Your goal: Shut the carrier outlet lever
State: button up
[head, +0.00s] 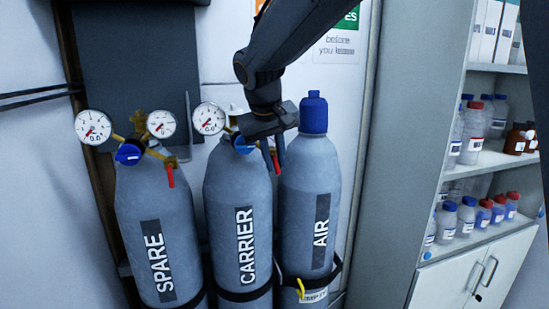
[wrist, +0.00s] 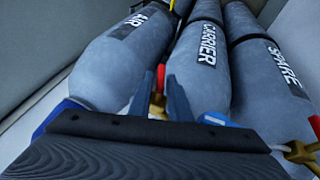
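The grey CARRIER cylinder (head: 238,205) stands in the middle of three, with its label also in the wrist view (wrist: 207,50). Its red outlet lever (head: 276,162) shows beside my fingers and between them in the wrist view (wrist: 160,76), above a brass fitting (wrist: 157,104). My gripper (head: 273,152) is at the CARRIER valve, fingers down, hiding much of the regulator. In the wrist view its two fingers (wrist: 159,85) stand apart on either side of the lever; contact cannot be told. The blue knob (head: 243,145) and a gauge (head: 209,118) are at its left.
The SPARE cylinder (head: 155,230) stands left, with two gauges, a blue knob (head: 129,154) and a red lever (head: 170,174). The blue-capped AIR cylinder (head: 312,190) stands close on the right. A bottle shelf (head: 490,160) is at far right.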

grip_shut()
jog(key=shift+d+g+y+p, duration=0.1)
jog(key=shift+g+y+p, duration=0.2)
jog(key=shift+y+p, duration=0.35)
jog(key=shift+m+y, duration=0.3)
jog(key=shift+y, duration=0.35)
